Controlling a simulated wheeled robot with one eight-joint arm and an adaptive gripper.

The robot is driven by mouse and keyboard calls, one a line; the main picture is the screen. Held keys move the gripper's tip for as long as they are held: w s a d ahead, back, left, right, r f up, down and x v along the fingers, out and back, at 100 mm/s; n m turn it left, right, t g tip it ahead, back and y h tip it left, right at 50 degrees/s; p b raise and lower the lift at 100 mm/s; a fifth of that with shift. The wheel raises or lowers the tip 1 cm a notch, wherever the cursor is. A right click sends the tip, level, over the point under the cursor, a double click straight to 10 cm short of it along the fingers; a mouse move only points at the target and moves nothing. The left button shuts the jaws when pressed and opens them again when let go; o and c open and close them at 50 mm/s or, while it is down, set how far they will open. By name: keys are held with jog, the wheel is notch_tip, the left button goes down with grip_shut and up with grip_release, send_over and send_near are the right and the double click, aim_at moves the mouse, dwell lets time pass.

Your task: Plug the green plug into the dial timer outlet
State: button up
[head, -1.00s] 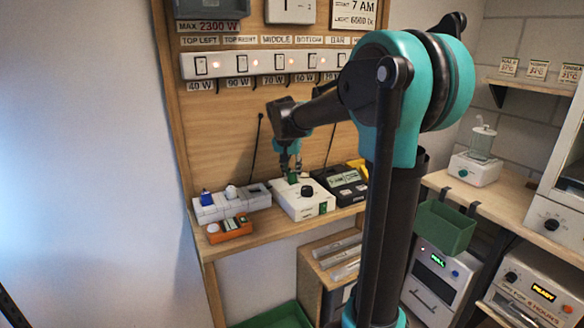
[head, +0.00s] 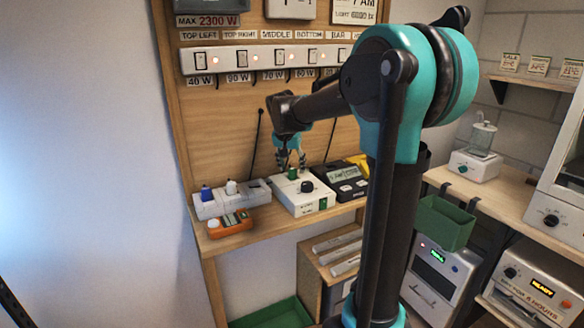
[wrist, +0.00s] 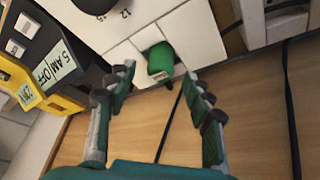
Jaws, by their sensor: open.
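The green plug (head: 292,173) stands upright in the outlet at the back part of the white dial timer (head: 312,207). In the wrist view the green plug (wrist: 160,58) sits within the square outlet recess of the white timer (wrist: 180,27); its pins are hidden, so its depth cannot be told. The black dial (head: 307,187) is beside it. My gripper (head: 291,158) is just above the plug, fingers apart and empty. In the wrist view my gripper (wrist: 159,80) has one finger on each side of the plug, with clear gaps.
A dark digital timer (head: 343,179) stands right of the white timer. A power strip (head: 232,203) with blue and white plugs is to its left, and an orange meter (head: 229,225) lies in front. A dark cord (wrist: 289,105) runs across the wooden shelf (wrist: 245,105).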

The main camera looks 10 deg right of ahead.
jog(key=v, duration=1.1)
jog(key=shift+r, duration=0.15)
jog(key=shift+s, duration=0.25)
